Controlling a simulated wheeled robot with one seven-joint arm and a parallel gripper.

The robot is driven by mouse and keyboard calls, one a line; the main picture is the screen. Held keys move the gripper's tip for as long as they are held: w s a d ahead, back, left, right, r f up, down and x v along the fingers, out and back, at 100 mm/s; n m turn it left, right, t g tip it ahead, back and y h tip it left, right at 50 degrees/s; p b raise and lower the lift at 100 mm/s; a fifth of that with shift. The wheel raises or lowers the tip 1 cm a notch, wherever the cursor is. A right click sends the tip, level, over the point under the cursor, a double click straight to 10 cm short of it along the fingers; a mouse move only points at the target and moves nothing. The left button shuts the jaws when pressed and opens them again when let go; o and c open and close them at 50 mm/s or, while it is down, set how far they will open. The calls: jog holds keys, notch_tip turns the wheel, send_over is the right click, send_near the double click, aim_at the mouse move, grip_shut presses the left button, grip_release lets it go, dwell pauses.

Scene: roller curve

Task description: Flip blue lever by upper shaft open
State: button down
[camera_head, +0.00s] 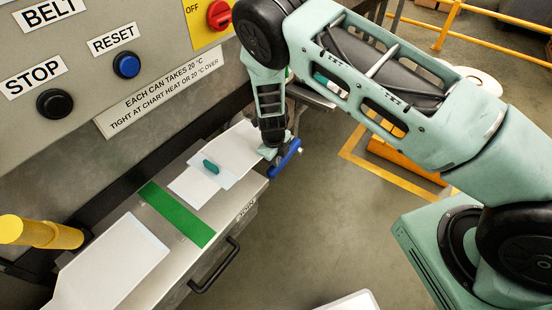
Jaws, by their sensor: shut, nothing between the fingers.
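The blue lever (287,160) shows at the right end of the light worktop, slanting from lower left to upper right. My gripper (270,152) points down right beside the lever's left side, at the worktop's edge. It is shut and holds nothing. The fingertips are small and partly hidden, so I cannot tell whether they touch the lever. The lever's mount is hidden behind the gripper and arm.
A grey panel with a black stop button (55,104), a blue reset button (126,65) and a red knob (219,14) stands at left. A small teal piece (211,167) and a green strip (177,214) lie on the worktop. A black handle (215,267) juts from its front. Open floor lies right.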

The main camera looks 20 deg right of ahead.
aim_at(274, 168)
jog(key=shift+f, duration=0.15)
jog(key=shift+s+a+f+b, duration=0.15)
jog(key=shift+f+b, duration=0.7)
jog(key=shift+b, duration=0.05)
jog(key=f+b, duration=0.2)
jog(key=shift+s+a+f+h, duration=0.1)
jog(key=shift+a+f+h, duration=0.1)
jog(key=shift+f+h, duration=0.15)
jog(key=shift+d+f+t+h+b, duration=0.2)
jog(key=shift+f+t+h+b, duration=0.6)
jog(key=shift+f+b, duration=0.35)
jog(key=shift+w+d+f+b, duration=0.25)
jog(key=shift+f+b, duration=0.2)
jog(key=shift+b, duration=0.4)
jog(key=v, duration=1.7)
jog(key=shift+r, duration=0.2)
